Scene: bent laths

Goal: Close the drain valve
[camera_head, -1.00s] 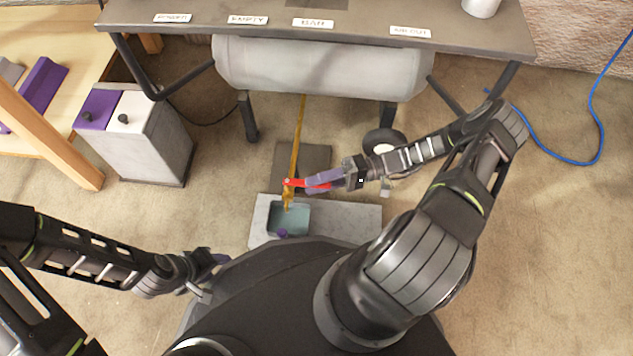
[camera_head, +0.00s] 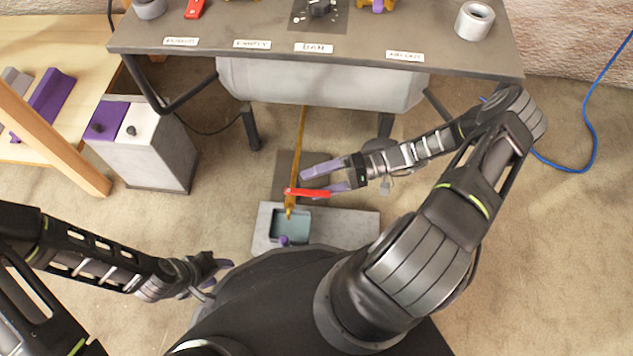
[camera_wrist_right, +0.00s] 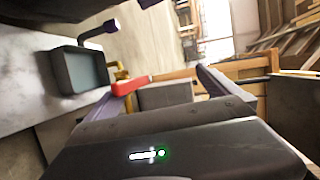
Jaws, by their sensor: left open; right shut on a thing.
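The red valve handle (camera_head: 308,193) sits by a yellow pipe (camera_head: 297,160) that runs down from under the bench. In the right wrist view the red handle (camera_wrist_right: 131,84) is near the left finger only. My left gripper (camera_head: 222,275) is open and empty at lower left.
The grey bench (camera_head: 455,61) with labels is above, with a white tank (camera_head: 320,85) under it. A purple-and-white box (camera_head: 150,150) stands at left beside a wooden frame. A blue cable (camera_head: 592,130) lies at right. The floor at right is mostly clear.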

